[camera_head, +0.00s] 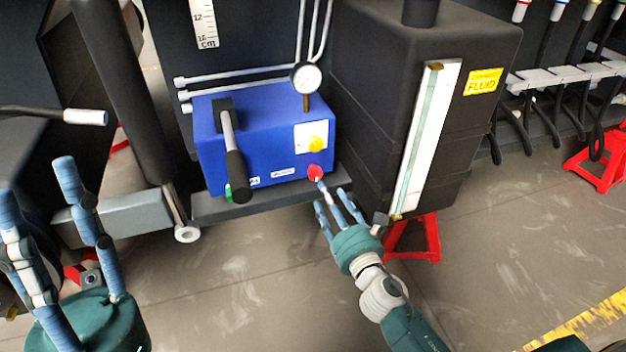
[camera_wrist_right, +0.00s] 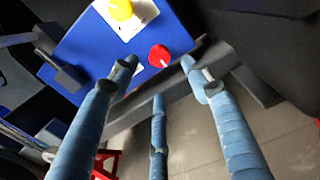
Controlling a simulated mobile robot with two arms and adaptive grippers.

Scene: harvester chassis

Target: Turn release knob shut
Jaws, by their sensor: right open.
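A blue pump box (camera_head: 265,150) stands on a dark ledge. A red knob (camera_head: 314,172) sits at the lower right of its front, and a yellow knob (camera_head: 315,143) on a white plate sits above it. A green knob (camera_head: 229,192) is at the lower left. I cannot read which knob is labelled release. My right gripper (camera_head: 338,198) is open and empty, just below the red knob. In the right wrist view the red knob (camera_wrist_right: 160,55) shows just beyond the spread fingertips (camera_wrist_right: 160,76), apparently untouched. My left gripper (camera_head: 42,195) is open and empty at the lower left.
A black-handled lever (camera_head: 233,165) sticks out of the box front, and a gauge (camera_head: 306,78) stands on top. A dark fluid tank (camera_head: 375,110) with a sight glass stands close on the right, above a red stand (camera_head: 415,240). The floor in front is clear.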

